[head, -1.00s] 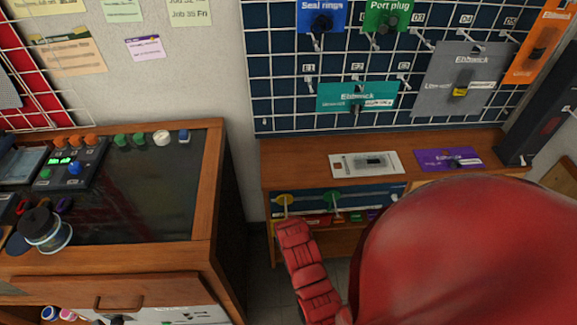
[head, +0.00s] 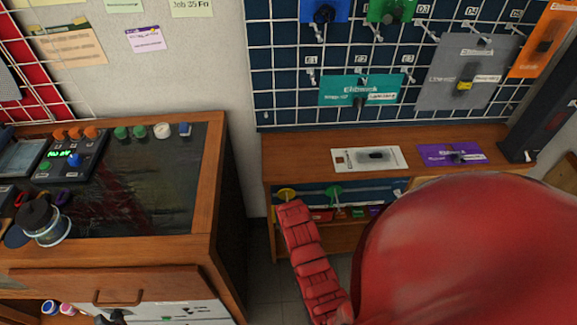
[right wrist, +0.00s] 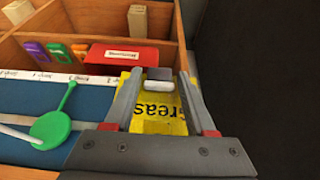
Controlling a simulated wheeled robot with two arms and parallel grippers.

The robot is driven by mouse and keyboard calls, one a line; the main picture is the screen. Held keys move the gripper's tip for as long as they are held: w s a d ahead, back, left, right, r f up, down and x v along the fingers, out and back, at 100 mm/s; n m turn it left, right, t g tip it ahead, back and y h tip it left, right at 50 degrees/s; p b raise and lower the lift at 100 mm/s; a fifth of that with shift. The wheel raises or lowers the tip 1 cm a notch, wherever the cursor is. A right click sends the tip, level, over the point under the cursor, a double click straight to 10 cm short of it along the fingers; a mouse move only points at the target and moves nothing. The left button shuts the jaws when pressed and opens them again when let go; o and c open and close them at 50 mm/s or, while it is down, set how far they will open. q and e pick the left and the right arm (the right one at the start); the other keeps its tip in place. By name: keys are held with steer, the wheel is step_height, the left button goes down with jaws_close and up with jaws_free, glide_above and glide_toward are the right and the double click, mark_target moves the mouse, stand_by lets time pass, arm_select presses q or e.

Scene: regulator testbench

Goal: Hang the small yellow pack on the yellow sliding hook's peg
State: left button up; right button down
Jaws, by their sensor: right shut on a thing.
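The small yellow pack (right wrist: 158,112), with dark lettering that reads partly "reas", is between the fingers of my right gripper (right wrist: 158,88) in the right wrist view. The gripper is shut on it, and the fingers hide its sides. The yellow sliding hook (head: 287,193) shows in the head view under the wooden shelf's front, left of the green hook (head: 334,192). The yellow hook cannot be made out in the wrist view, where the green hook (right wrist: 52,127) is left of the pack. My right gripper and the pack cannot be made out in the head view.
A wooden bin unit (right wrist: 60,18) holds a red pack (right wrist: 122,54) and small coloured items beyond a white label strip (right wrist: 60,78). Above the shelf (head: 300,150) is a wire grid with hanging packs. A workbench (head: 205,200) stands left, with a gap between.

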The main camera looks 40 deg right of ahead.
stand_by(0.3)
steer(key=shift+c, duration=0.7)
jaws_free()
